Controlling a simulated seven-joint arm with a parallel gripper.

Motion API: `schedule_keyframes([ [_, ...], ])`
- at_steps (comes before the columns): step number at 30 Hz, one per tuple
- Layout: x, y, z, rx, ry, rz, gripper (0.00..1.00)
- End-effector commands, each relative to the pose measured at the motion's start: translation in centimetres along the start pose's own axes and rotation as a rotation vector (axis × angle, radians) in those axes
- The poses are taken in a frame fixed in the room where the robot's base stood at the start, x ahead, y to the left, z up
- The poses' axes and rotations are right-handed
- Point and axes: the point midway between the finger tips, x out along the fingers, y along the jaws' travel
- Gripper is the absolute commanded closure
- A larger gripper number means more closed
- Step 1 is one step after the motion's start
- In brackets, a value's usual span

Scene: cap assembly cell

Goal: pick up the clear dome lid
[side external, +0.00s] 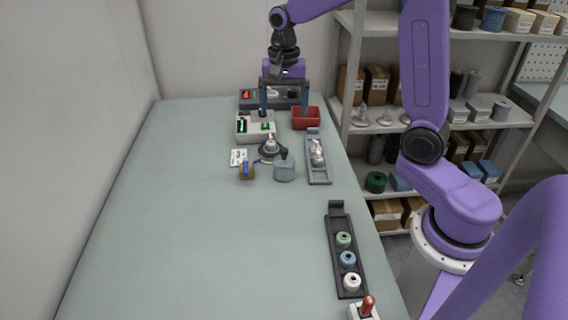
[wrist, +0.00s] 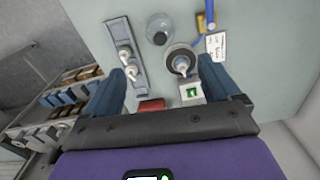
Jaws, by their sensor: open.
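The clear dome lid (side external: 285,171) is a see-through, bluish dome with a dark knob. It stands on the table in front of a dark round base that holds a small white-topped bottle (side external: 270,145). In the wrist view the lid (wrist: 158,24) shows near the top centre, beyond my fingertips. My gripper (side external: 284,112) is open and empty, fingers pointing down, above the back of the table and farther back than the lid. In the wrist view my gripper (wrist: 158,78) shows its two blue fingers wide apart, with nothing between them touching.
A grey tray with white nozzle parts (side external: 317,155) lies right of the lid. A brown item with blue (side external: 246,172) and a white card (side external: 238,157) lie left. A pale box (side external: 256,128) and red bin (side external: 306,118) stand behind.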

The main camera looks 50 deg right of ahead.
Motion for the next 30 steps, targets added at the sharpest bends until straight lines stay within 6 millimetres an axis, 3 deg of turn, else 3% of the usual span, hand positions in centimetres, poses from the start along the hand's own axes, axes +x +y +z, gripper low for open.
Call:
schedule_keyframes([
  [15, 9.4, 0.2, 0.1, -0.003, -0.003, 0.006, 0.1],
  [30, 13.9, 0.1, -0.2, -0.004, -0.002, 0.004, 0.1],
])
